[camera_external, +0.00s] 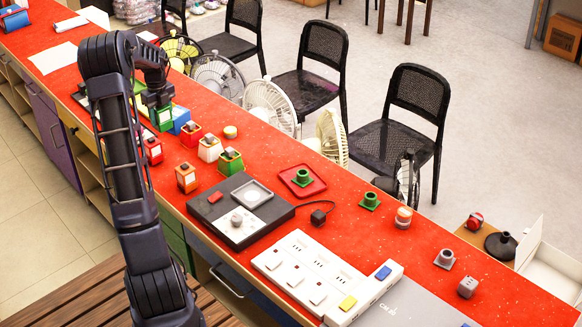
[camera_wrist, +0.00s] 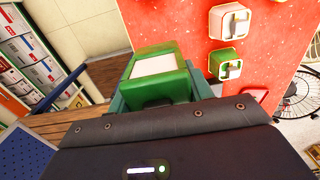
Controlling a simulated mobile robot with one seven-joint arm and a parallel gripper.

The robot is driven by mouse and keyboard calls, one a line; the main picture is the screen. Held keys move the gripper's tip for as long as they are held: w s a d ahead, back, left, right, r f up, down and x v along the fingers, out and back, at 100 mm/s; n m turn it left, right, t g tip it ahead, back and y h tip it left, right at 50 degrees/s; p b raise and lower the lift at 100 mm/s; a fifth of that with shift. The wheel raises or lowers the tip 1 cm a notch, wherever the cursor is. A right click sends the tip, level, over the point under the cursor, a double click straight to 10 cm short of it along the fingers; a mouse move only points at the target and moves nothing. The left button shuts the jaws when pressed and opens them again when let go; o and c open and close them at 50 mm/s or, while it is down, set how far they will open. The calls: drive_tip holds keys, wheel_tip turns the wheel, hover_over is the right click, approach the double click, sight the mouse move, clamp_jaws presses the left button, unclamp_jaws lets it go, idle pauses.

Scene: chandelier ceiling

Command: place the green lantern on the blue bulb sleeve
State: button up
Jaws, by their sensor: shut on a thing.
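My gripper (camera_external: 158,98) is at the left part of the red counter in the external view, shut on a green lantern (camera_wrist: 150,92). In the wrist view the lantern has a green frame and a pale square face, between the jaws. In the external view its green body (camera_external: 163,118) shows just below my gripper. Another green lantern (camera_external: 230,161) stands on the counter, apart from my gripper. A blue piece (camera_external: 181,117) shows just right of my gripper; I cannot tell whether it is the blue bulb sleeve.
Red (camera_external: 153,151), orange (camera_external: 186,178) and white (camera_external: 209,149) lanterns stand nearby. A black device (camera_external: 262,228), red tray (camera_external: 318,187), green sleeve (camera_external: 370,201), grey sleeve (camera_external: 445,259) and white switch strip (camera_external: 310,265) lie further right. Fans (camera_external: 268,105) line the far edge.

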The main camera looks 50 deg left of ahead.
drive_tip(key=w+a+r, duration=0.4)
drive_tip(key=w+a, duration=0.4)
drive_tip(key=a, duration=0.2)
drive_tip(key=w+a+r, duration=0.4)
drive_tip(key=w+a, duration=0.4)
drive_tip(key=a, duration=0.3)
hover_over(174, 118)
wheel_tip(174, 118, down, 20)
drive_tip(key=shift+s+d+f, duration=0.1)
drive_tip(key=shift+s, duration=0.05)
drive_tip(key=shift+f, duration=0.15)
drive_tip(key=o, duration=1.3)
wheel_tip(174, 118, up, 12)
